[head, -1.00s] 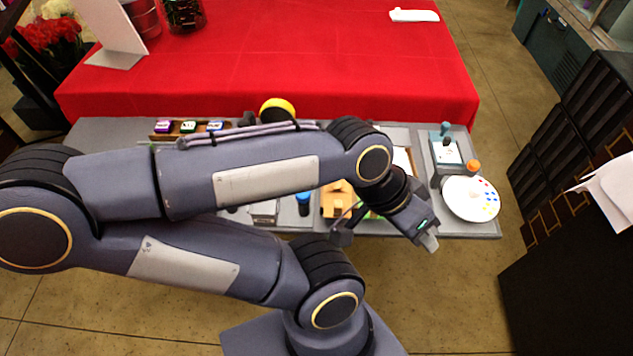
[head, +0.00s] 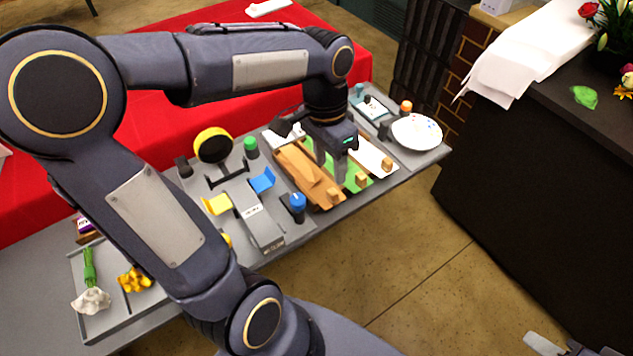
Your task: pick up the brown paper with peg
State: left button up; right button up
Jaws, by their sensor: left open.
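The brown paper (head: 297,168) lies as a long sheet at the left of a row of papers on the grey table. A small wooden peg (head: 333,195) sits at its near end. My left gripper (head: 331,168) is open and points down over the row, near the brown paper's right edge and the green paper (head: 350,184). Its fingers hide part of both sheets, and I cannot tell whether they touch them. Grey parts at the bottom right corner (head: 543,345) look like my right gripper, mostly cut off.
A white paper (head: 371,153) lies right of the green one; both have pegs. A blue-capped bottle (head: 297,205) stands close left of the brown paper. A white palette plate (head: 416,132) is to the right. A tray (head: 100,330) holds flowers at lower left. A dark counter (head: 540,170) stands right.

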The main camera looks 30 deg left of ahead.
aim_at(333, 191)
pick_arm(q)
jog(key=f, duration=0.7)
jog(key=shift+d+f, duration=0.2)
jog(key=shift+d, duration=0.2)
grip_shut()
